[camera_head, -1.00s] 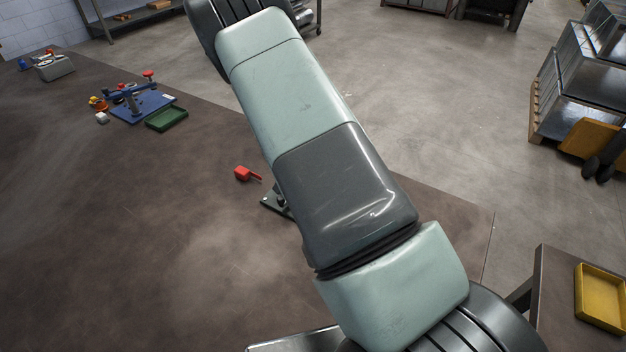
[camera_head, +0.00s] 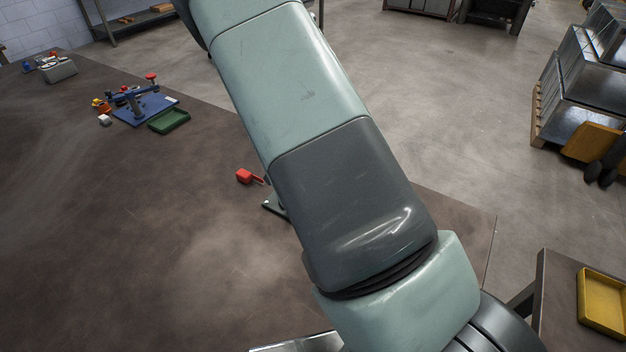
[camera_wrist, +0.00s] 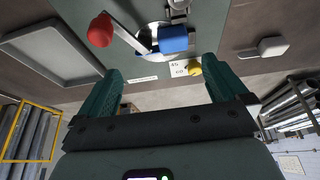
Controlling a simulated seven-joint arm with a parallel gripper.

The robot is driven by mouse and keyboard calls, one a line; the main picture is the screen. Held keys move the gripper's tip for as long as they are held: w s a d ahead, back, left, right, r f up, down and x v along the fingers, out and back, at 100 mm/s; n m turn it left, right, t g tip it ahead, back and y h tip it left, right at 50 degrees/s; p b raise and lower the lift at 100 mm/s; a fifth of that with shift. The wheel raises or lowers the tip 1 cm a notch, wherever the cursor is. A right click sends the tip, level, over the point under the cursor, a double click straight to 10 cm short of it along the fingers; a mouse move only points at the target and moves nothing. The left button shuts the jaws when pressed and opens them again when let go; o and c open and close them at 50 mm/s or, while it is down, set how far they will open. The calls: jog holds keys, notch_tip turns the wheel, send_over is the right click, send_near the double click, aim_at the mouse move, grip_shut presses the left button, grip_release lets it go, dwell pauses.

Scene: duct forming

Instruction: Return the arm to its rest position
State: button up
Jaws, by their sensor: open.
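My arm (camera_head: 335,180) crosses the head view from the upper left to the lower right, and its end is out of that view. In the wrist view my gripper (camera_wrist: 165,78) has its two green fingers spread wide with nothing held between them. Past the fingertips the wrist view shows a red ball-shaped knob (camera_wrist: 101,30), a blue block (camera_wrist: 173,39) and a small yellow piece (camera_wrist: 194,69). The fingers look apart from all of these.
The brown table (camera_head: 150,230) holds a blue fixture (camera_head: 150,107), a green tray (camera_head: 169,121) and a red-handled clamp (camera_head: 244,176) partly behind my arm. A yellow tray (camera_head: 602,302) lies on a side table at right. The table's left and middle are mostly clear.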

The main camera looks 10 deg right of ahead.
jog(key=s+a+r+n+y, duration=0.15)
jog(key=s+r, duration=0.35)
jog(key=r, duration=0.7)
jog(key=s+r+n+y, duration=0.15)
jog(key=s+r, duration=0.35)
jog(key=r, duration=0.7)
jog(key=s+r+n+t, duration=0.1)
jog(key=s+r+n, duration=0.2)
jog(key=s, duration=0.7)
jog(key=s+r+n+t, duration=0.1)
jog(key=s+r+n, duration=0.2)
jog(key=s+r, duration=0.5)
jog(key=s, duration=0.2)
jog(key=shift+s+n, duration=0.3)
jog(key=shift+s, duration=0.1)
